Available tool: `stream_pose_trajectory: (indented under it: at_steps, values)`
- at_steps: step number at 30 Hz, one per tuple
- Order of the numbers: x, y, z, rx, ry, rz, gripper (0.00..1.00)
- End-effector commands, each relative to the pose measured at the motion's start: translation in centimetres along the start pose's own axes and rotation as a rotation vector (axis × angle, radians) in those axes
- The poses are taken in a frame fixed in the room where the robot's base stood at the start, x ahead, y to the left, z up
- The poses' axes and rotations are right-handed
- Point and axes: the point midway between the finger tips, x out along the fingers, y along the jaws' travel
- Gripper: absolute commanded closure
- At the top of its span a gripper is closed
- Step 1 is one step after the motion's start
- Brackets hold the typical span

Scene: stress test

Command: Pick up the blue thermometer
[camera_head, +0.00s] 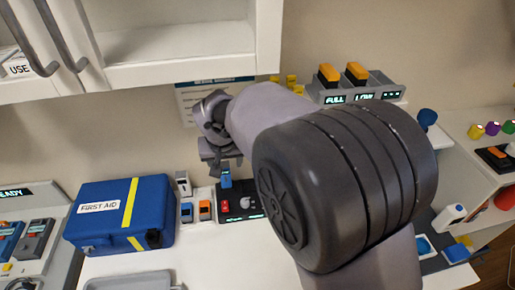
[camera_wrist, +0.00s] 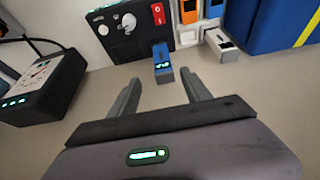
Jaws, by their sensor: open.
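The blue thermometer (camera_wrist: 163,64) is a small upright blue block with a lit display, just beyond and between my fingertips in the wrist view. In the head view its blue top (camera_head: 225,178) shows just below my gripper (camera_head: 221,160), in front of the black panel. My gripper is open, and in the wrist view its two grey fingers (camera_wrist: 160,78) stand apart with nothing between them. The thermometer's lower part is hard to make out in the head view.
A black panel with a red switch (camera_wrist: 157,13) stands right by the thermometer. Small orange and white devices (camera_head: 205,210) and a blue first aid bag (camera_head: 122,213) are to the left in the head view. A black gauge box (camera_wrist: 42,88) is at left in the wrist view. Cabinets (camera_head: 180,42) hang above.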

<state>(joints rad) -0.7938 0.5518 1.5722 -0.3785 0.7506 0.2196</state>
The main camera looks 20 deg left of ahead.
Motion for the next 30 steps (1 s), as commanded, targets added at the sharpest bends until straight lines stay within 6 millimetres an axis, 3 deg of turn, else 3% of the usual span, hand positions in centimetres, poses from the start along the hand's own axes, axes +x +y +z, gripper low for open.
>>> stream_pose_trajectory:
  at_steps: [3, 15, 24, 30]
  values:
    - [3.4, 0.1, 0.3, 0.002, -0.004, 0.001, 0.44]
    - [10.2, -0.1, -0.1, 0.004, -0.003, 0.001, 0.44]
    - [10.9, -0.1, -0.2, 0.004, -0.002, 0.000, 0.44]
    - [10.9, 0.0, -0.2, 0.004, -0.002, 0.000, 0.83]
